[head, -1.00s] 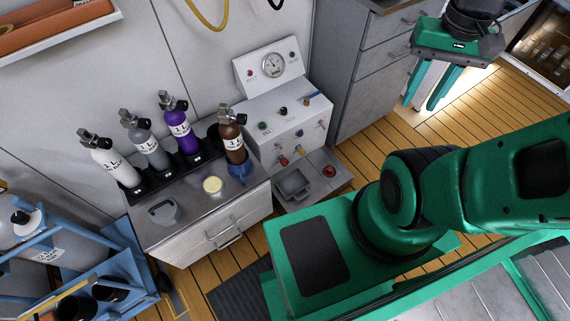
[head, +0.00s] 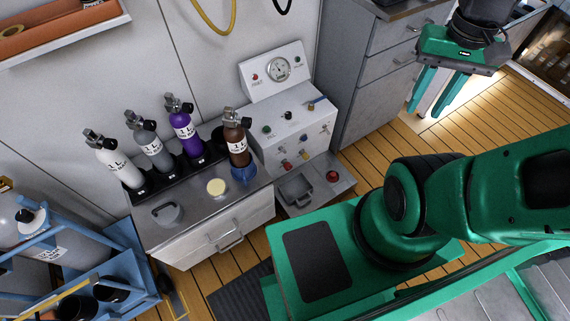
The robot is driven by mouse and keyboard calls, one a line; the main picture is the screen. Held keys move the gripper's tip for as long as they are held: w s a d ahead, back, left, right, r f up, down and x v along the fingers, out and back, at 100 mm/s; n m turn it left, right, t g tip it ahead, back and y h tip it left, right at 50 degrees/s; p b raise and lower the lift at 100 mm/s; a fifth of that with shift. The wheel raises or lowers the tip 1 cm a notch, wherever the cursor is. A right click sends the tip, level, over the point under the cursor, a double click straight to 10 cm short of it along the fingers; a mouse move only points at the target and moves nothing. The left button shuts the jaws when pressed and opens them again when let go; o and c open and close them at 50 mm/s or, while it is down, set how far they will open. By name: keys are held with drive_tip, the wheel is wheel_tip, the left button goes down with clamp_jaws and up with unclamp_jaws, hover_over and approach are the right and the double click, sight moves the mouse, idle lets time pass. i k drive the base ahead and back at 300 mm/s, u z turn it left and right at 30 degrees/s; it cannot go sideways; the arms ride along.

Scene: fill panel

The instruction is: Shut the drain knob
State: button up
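The white fill panel (head: 292,128) stands against the wall with a gauge (head: 278,69) on its upright back. Small knobs sit on its top and front, including a green knob (head: 267,130), a black knob (head: 288,115) and a red front knob (head: 287,165). A larger red knob (head: 332,176) sits on the low grey ledge beside a square basin (head: 296,188). No readable label shows which is the drain knob, and their settings are too small to tell. My gripper (head: 427,109) is open and empty, fingers downward, at the upper right, well away from the panel.
A counter (head: 195,214) left of the panel holds several cylinders, including a brown one (head: 237,140) in a blue base. Grey drawers (head: 376,85) stand right of the panel. A blue rack (head: 120,260) is at lower left. Wooden floor (head: 375,155) is open before the drawers.

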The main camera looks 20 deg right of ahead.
sight(287, 166)
drive_tip(key=u, duration=0.95)
drive_tip(key=k, duration=1.6)
drive_tip(key=z, duration=1.05)
drive_tip(key=i, duration=1)
drive_tip(key=u, duration=0.05)
